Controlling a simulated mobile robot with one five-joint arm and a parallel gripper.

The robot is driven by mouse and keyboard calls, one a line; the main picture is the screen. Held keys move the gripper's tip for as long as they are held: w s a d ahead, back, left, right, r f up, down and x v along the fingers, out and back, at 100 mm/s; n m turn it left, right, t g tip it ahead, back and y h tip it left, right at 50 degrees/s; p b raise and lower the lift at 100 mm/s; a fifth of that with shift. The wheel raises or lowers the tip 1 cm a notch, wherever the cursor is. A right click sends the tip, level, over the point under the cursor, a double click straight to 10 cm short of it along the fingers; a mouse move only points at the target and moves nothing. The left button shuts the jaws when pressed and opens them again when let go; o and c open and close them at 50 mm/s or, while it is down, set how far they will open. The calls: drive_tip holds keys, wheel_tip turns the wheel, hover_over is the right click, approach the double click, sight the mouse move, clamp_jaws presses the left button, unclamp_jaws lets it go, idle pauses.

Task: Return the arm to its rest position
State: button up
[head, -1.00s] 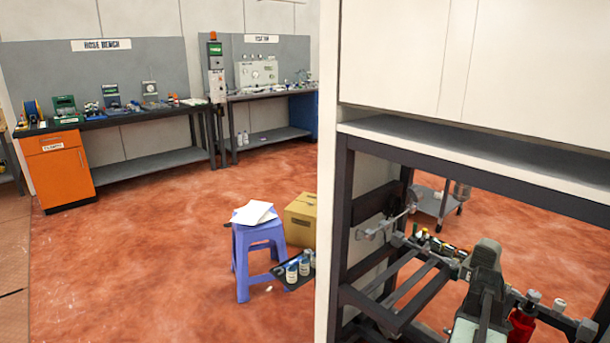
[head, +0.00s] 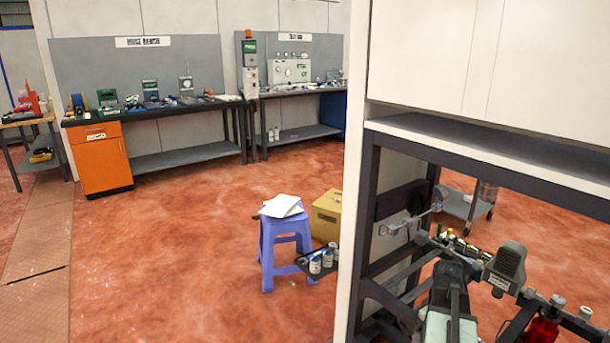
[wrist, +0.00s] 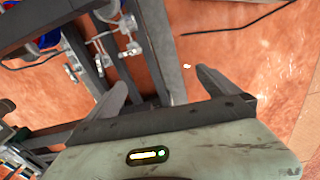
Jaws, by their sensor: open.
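My gripper (wrist: 162,77) shows in the wrist view with its two dark fingers spread wide apart. No object is between them, so it is open and empty. Beyond the fingers are a dark frame post and the reddish floor. In the head view my arm is at the lower right, in front of the dark metal frame (head: 372,205). I cannot make out the fingertips there.
A purple stool (head: 268,250) with white sheets on top stands on the floor beside a cardboard box (head: 326,215). A dark tray (head: 318,272) with small bottles juts out beside the white panel. Benches line the back wall. Open floor lies at left.

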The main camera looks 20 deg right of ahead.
drive_tip(key=w+a+m, duration=0.1)
drive_tip(key=w+a, duration=0.3)
drive_tip(key=a, duration=0.9)
drive_tip(key=w+a+m, duration=0.1)
drive_tip(key=w+a, duration=0.3)
drive_tip(key=a, duration=0.8)
drive_tip(key=w+a, duration=0.4)
drive_tip(key=a, duration=0.9)
wheel_tip(320, 180, down, 20)
drive_tip(key=s+b, duration=0.3)
drive_tip(key=b, duration=1.7)
wheel_tip(320, 180, up, 39)
drive_tip(key=p, duration=3.9)
drive_tip(key=shift+w+a+m, duration=0.15)
drive_tip(key=shift+a+m, duration=0.15)
